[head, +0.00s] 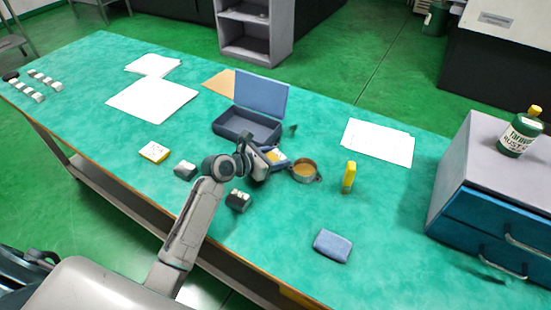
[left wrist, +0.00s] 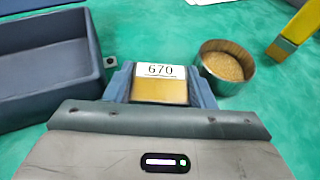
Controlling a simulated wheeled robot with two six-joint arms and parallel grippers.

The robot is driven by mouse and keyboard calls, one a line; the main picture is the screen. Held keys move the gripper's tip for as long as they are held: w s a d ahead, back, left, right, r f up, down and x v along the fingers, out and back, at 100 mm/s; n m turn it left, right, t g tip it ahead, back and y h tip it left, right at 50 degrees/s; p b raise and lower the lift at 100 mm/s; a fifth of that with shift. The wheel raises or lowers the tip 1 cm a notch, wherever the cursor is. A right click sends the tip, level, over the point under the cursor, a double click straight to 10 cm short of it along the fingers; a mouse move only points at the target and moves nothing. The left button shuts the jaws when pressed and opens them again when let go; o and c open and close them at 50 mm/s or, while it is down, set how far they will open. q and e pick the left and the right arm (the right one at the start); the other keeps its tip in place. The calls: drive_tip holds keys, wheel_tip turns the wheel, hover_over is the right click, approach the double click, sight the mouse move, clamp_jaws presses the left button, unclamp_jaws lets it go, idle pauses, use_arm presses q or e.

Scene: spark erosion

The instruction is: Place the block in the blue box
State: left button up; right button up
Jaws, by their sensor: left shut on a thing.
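The block (left wrist: 160,88) is yellow-tan with a white label reading 670. My left gripper (head: 272,157) is shut on it, with one blue-grey finger on each side in the left wrist view. The block also shows in the head view (head: 277,156), partly hidden by the gripper. The blue box (head: 233,131) stands open on the table with its lid raised at the back. The gripper and block are just in front and to the right of the box, outside it. In the left wrist view the box (left wrist: 93,50) is at the left and its visible inside is empty. My right gripper is not in view.
A round metal cup (head: 304,173) with tan contents is close to the right of the gripper. A yellow upright object (head: 349,177) and a blue pad (head: 332,246) are further right. Other small blocks, one yellow and white (head: 154,152), lie left. A drawer cabinet (head: 490,205) stands right.

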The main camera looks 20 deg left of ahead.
use_arm(q)
drive_tip(key=shift+f, duration=0.35)
drive_tip(key=shift+f, duration=0.1)
drive_tip(key=o, duration=1.1)
